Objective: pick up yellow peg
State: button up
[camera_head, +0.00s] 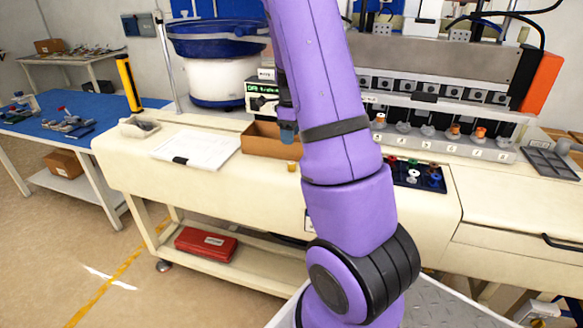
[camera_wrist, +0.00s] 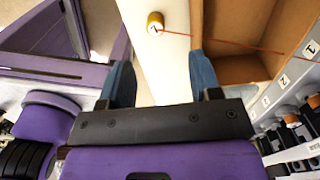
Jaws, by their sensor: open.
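The yellow peg (camera_head: 292,166) is a small short cylinder standing near the front edge of the cream bench, just in front of the open cardboard box. In the wrist view the yellow peg (camera_wrist: 156,22) shows its pale end with a dark mark, beyond my fingertips and roughly centred between them. My gripper (camera_wrist: 160,62) has its two blue fingers spread apart with nothing between them. In the head view my gripper (camera_head: 288,134) is above the bench near the box, partly hidden by my purple arm.
The cardboard box (camera_head: 258,145) stands directly behind the peg; its wall also shows in the wrist view (camera_wrist: 222,62). A white paper (camera_head: 190,152) lies to the left. A dark tray (camera_head: 447,186) with coloured pegs and a numbered rack (camera_head: 503,156) are to the right.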

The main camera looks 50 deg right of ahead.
send_over(291, 163)
jog(key=f, duration=0.5)
jog(key=shift+w+d, duration=0.35)
jog(key=shift+d, duration=0.05)
jog(key=shift+s+a+f, duration=0.15)
jog(key=shift+s+f, duration=0.05)
jog(key=shift+f, duration=1.15)
jog(key=shift+s+a+f, duration=0.1)
jog(key=shift+s+f, duration=0.05)
jog(key=shift+f, duration=1.2)
grip_shut()
jog(key=shift+r, duration=0.1)
